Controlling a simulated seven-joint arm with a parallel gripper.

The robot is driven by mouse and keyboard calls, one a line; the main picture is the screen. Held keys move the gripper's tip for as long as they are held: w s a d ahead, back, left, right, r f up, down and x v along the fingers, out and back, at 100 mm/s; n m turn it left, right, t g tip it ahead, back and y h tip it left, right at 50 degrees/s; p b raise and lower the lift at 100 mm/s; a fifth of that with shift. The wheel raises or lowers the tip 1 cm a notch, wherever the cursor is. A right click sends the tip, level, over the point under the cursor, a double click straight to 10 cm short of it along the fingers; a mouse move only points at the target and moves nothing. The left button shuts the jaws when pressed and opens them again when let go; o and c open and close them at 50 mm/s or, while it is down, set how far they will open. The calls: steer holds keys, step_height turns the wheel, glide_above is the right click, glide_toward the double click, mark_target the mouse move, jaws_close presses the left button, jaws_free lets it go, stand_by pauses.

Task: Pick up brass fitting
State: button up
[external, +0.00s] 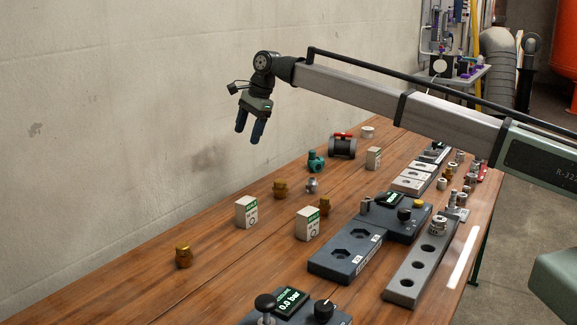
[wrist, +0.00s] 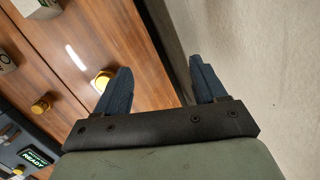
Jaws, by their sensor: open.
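Several brass fittings stand on the wooden table: one (external: 184,256) at the front left, one (external: 280,187) near the middle, and one (external: 324,205) partly behind a white box. My gripper (external: 249,134) is open and empty, well above the table, with its blue fingers pointing down. In the wrist view, my gripper's fingers (wrist: 160,68) are apart with nothing between them. One brass fitting (wrist: 103,80) shows just beside the left finger, partly hidden by it. Another brass fitting (wrist: 41,104) lies farther left. I cannot match these to the external view with certainty.
White boxes (external: 246,212) (external: 307,224) stand among the fittings. A teal valve (external: 316,161) and a dark valve with a red handle (external: 342,146) are farther back. Dark fixture blocks (external: 345,253) and a grey rack (external: 422,267) fill the right. A wall (external: 120,110) borders the left side.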

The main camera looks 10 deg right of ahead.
steer(key=s+a+h, duration=0.1)
steer(key=s+a, duration=0.5)
steer(key=s, duration=0.3)
steer(key=s+a+h, duration=0.1)
steer(key=s+a, duration=0.5)
steer(key=s, duration=0.2)
steer(key=n+h, duration=0.1)
steer(key=n, duration=0.1)
glide_toward(183, 245)
steer(key=shift+g, duration=0.4)
steer(key=f, duration=0.7)
steer(key=w+f, duration=0.1)
steer(key=f, duration=0.2)
steer(key=shift+a+f, duration=0.2)
steer(key=shift+f, duration=0.05)
steer(key=c, duration=1.2)
